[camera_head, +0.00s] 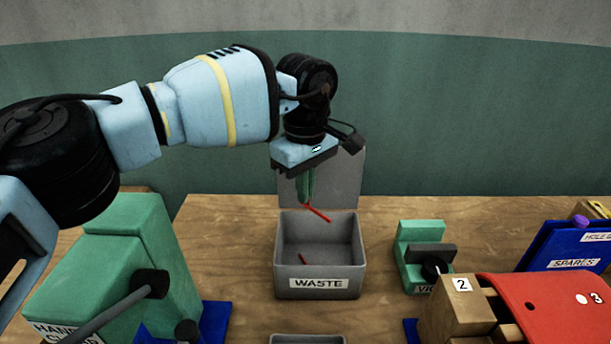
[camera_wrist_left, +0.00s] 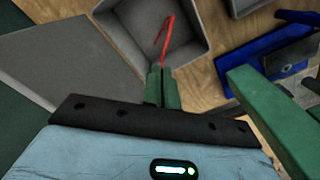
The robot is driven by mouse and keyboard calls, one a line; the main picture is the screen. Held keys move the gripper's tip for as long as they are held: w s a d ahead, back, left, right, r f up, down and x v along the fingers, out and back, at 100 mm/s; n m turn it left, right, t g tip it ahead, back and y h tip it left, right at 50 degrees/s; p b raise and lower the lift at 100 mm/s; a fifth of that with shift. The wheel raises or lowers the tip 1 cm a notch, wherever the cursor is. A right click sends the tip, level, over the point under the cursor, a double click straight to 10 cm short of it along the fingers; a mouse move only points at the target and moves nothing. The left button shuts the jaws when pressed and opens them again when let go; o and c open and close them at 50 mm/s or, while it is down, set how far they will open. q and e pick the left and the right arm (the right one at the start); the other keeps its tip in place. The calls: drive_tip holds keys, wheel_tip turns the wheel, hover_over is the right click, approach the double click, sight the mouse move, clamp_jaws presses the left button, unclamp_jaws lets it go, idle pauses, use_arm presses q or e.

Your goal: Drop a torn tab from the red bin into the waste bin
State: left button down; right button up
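The grey waste bin (camera_head: 290,272), labelled WASTE, stands open on the wooden table, its lid raised behind it. My left gripper (camera_head: 306,200) is above the bin, pointing down, its green fingers closed on one end of a thin red torn tab (camera_head: 319,214). The tab sticks out at a slant over the opening. In the left wrist view the held tab (camera_wrist_left: 164,52) extends from the fingertips across the bin (camera_wrist_left: 196,45). My right gripper is not in view. No red bin can be made out for certain.
A green hand-press (camera_head: 110,265) with a dark lever stands at left. A small green vice (camera_head: 420,240) is right of the bin. Wooden block 2 (camera_head: 455,310), a curved red panel (camera_head: 555,305) and a blue SPARES holder (camera_head: 565,247) stand at right. A grey tray edge (camera_head: 307,338) shows in front.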

use_arm(q)
drive_tip(key=shift+f, duration=1.1)
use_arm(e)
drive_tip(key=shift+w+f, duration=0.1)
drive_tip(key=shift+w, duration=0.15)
use_arm(q)
drive_tip(key=c, duration=1.6)
unclamp_jaws()
drive_tip(key=shift+r, duration=0.4)
wheel_tip(320, 180, up, 6)
drive_tip(key=shift+b, duration=0.5)
drive_tip(key=shift+r, duration=0.55)
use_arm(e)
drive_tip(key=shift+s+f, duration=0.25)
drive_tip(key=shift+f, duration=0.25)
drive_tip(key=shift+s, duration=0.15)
